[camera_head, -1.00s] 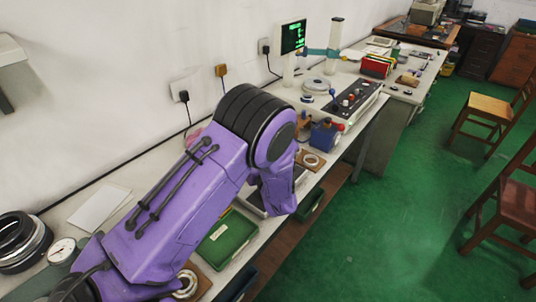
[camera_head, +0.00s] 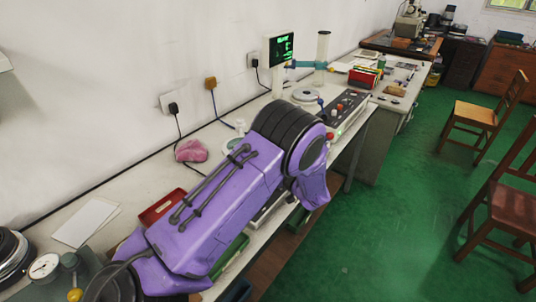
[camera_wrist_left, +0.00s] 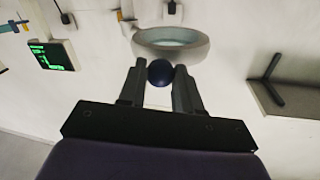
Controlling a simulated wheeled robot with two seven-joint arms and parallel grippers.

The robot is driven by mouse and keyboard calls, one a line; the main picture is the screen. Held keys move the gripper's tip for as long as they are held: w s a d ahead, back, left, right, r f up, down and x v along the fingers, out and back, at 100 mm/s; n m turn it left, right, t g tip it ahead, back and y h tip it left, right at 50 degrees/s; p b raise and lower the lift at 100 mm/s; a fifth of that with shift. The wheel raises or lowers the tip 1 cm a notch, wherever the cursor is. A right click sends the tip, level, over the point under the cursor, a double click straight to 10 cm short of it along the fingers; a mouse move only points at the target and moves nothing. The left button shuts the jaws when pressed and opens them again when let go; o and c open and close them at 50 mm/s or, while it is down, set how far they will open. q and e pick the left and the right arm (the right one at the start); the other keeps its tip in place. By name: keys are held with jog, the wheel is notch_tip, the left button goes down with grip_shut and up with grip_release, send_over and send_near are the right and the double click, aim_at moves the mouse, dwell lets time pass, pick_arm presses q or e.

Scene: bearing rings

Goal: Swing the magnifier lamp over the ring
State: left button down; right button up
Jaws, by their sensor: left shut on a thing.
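In the left wrist view the magnifier lamp's round pale head (camera_wrist_left: 170,42) with its glass lies just beyond my fingertips. A dark blue ball knob (camera_wrist_left: 160,72) sits between the fingers of my left gripper (camera_wrist_left: 160,82), which is shut on it. In the head view my purple left arm reaches in from the lower left and hides its own gripper. A pale disc (camera_head: 233,147) shows partly behind that arm; I cannot tell whether it is the lamp head. The ring under the lamp is not visible now. My right gripper is not in view.
A green-lit display (camera_head: 280,48) and a control box (camera_head: 345,108) stand farther along the bench. A pink cloth (camera_head: 191,151), red tray (camera_head: 162,207), dial gauge (camera_head: 44,267) and dark rings (camera_head: 12,257) lie nearer. Chairs stand on the clear green floor at right.

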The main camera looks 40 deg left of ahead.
pick_arm(q)
jog(key=shift+w+r, duration=0.4)
jog(key=c, duration=0.8)
grip_release()
jog(key=shift+w+f, duration=0.3)
jog(key=shift+f, duration=0.05)
jog(key=shift+s, duration=0.15)
jog(key=d+b, duration=0.1)
jog(key=d, duration=0.2)
jog(key=d+b, duration=0.1)
jog(key=d, duration=0.3)
jog(key=d+b, duration=0.1)
jog(key=d, duration=0.2)
jog(key=shift+s+d, duration=0.2)
jog(key=shift+s, duration=0.15)
